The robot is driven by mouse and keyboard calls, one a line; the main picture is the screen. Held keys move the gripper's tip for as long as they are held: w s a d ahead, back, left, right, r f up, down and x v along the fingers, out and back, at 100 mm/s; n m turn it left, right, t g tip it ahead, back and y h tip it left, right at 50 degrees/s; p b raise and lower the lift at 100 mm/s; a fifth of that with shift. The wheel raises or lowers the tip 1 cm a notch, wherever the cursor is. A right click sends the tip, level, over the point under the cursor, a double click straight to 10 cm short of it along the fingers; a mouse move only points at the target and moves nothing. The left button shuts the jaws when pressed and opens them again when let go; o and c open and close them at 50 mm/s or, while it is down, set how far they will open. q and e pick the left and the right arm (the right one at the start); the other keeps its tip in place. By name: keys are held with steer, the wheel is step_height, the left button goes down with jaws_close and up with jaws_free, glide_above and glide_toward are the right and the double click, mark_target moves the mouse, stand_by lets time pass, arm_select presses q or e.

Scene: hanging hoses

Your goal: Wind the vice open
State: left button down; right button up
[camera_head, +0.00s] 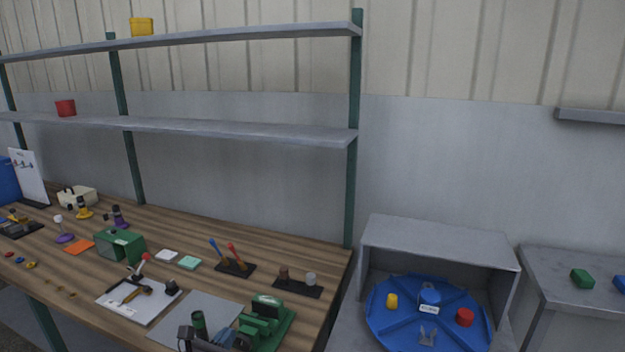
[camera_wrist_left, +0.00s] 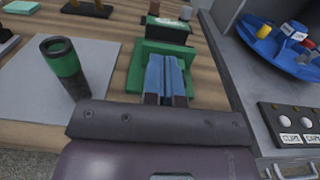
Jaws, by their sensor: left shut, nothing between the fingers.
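The green vice (camera_head: 262,322) stands at the front right of the wooden bench, on a green base. In the left wrist view the vice (camera_wrist_left: 160,48) lies straight ahead, beyond my fingertips. My left gripper (camera_head: 232,332) comes in low at the bottom of the head view, just left of the vice. Its blue fingers (camera_wrist_left: 166,66) are together with nothing between them, and they cover part of the vice. I cannot tell whether they touch it. The vice's handle and jaw gap are not clear. My right gripper is not in view.
A dark cylinder with a green band (camera_wrist_left: 64,66) stands on a grey mat (camera_head: 190,312), left of my gripper. A block with two pegs (camera_head: 298,287) sits behind the vice. Right of the bench are a blue divided turntable (camera_head: 385,325) and a button panel (camera_wrist_left: 292,128).

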arm_select(q)
steer(key=v, duration=0.3)
steer(key=shift+s, duration=0.4)
steer(key=shift+s+a, duration=0.2)
steer(key=shift+s, duration=0.4)
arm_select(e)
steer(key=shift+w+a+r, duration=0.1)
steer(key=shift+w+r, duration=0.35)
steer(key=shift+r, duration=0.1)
arm_select(q)
steer(key=w+n, duration=0.1)
steer(key=n, duration=0.1)
steer(key=w+d+n+p, duration=0.1)
steer(key=n, duration=0.1)
steer(key=w+n, duration=0.2)
steer(key=shift+d+f, duration=0.25)
steer(key=shift+f, duration=0.1)
steer(key=shift+w+d, duration=0.2)
steer(key=shift+w, duration=0.3)
steer(key=shift+r, duration=0.25)
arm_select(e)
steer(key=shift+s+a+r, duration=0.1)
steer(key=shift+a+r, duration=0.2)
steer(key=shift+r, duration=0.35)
